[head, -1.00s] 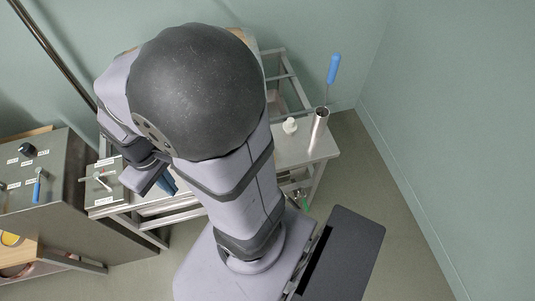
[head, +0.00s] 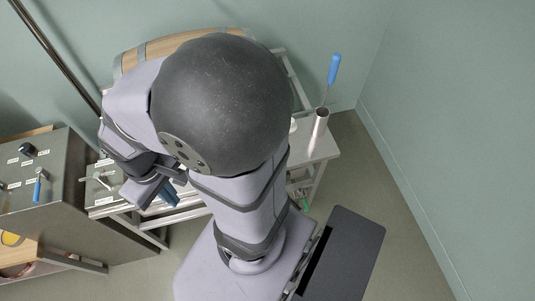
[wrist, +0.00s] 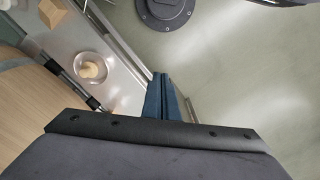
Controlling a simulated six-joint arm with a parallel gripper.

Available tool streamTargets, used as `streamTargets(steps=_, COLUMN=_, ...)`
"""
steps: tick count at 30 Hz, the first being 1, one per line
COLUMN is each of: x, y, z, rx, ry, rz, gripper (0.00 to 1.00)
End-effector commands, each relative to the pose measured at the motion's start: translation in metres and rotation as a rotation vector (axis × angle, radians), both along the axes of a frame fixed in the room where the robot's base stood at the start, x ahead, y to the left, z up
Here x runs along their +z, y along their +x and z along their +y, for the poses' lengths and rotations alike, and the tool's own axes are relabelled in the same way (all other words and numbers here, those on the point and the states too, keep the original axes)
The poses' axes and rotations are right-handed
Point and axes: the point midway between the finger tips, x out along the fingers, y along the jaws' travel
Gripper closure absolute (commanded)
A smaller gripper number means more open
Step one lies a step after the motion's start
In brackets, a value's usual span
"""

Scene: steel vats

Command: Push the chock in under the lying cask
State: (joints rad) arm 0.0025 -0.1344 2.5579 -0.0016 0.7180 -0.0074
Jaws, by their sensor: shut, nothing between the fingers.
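The lying cask (head: 150,47), pale wood with grey hoops, shows behind my arm in the head view, partly hidden. Its wooden side (wrist: 32,112) fills the left of the wrist view. A small pale wooden block (wrist: 52,13), which looks like the chock, sits on the steel surface near the top left of the wrist view, apart from my gripper. My gripper (wrist: 163,88) has its blue fingers together and empty, beyond the edge of the steel table. In the head view my gripper (head: 168,193) is partly hidden by my arm.
A round steel dish with a pale knob (wrist: 90,69) stands on the steel table beside the cask. A labelled steel cabinet (head: 45,185) is at the left.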

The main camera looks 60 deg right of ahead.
Motion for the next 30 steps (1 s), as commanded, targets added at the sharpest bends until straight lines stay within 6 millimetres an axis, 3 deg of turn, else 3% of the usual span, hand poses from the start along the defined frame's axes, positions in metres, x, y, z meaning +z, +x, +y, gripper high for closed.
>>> streamTargets(steps=30, x=0.0, y=0.019, z=-0.018, rx=-0.001, ry=0.0, rz=0.0, gripper=1.0)
